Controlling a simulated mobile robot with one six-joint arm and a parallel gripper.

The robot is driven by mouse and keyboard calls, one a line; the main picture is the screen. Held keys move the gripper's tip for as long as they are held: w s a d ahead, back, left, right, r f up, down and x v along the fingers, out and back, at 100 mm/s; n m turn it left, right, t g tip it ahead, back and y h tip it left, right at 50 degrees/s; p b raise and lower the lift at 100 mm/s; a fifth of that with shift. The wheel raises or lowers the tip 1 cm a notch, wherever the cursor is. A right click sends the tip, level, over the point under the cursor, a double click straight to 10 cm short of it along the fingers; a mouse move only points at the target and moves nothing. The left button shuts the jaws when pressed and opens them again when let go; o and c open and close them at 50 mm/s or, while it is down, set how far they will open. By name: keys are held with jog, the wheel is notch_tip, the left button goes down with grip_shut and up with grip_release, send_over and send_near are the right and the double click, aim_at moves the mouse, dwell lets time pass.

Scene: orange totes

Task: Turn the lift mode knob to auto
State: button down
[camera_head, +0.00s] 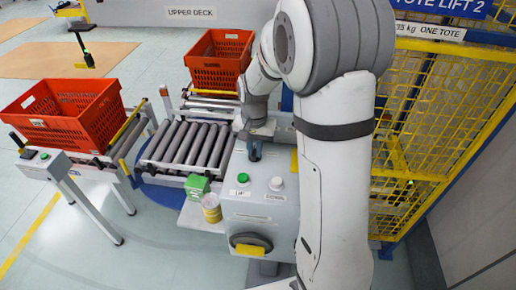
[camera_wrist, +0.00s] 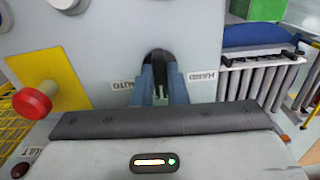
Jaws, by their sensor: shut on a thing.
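The lift mode knob (camera_wrist: 157,57) is a dark round knob on the grey panel in the wrist view. My gripper (camera_wrist: 160,88) has its two blue-grey fingers shut on it, and they hide part of it. The upside-down AUTO label (camera_wrist: 126,84) is left of the fingers and the HAND label (camera_wrist: 203,77) is right of them. I cannot tell which way the knob points. In the head view my gripper (camera_head: 254,155) reaches down to the top of the grey control box (camera_head: 240,210), and the knob is hidden there.
A red mushroom button (camera_wrist: 32,103) on a yellow plate is left of the knob. The box also has a green button (camera_head: 243,178) and a white button (camera_head: 277,183). A green block (camera_head: 197,187) and a yellow-banded roll (camera_head: 211,208) stand beside it. Orange totes (camera_head: 66,116) are on rollers.

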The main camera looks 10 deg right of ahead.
aim_at(255, 151)
jog(key=m+b, duration=0.2)
jog(key=m, duration=0.2)
jog(key=shift+f, duration=0.15)
jog(key=shift+s+m+b, duration=0.1)
jog(key=shift+m+b, duration=0.4)
jog(key=shift+m, duration=1.8)
jog(key=c, duration=1.5)
grip_release()
jog(key=shift+s+d, duration=0.1)
jog(key=shift+o, duration=0.3)
notch_tip(255, 151, up, 8)
jog(key=shift+b, duration=0.45)
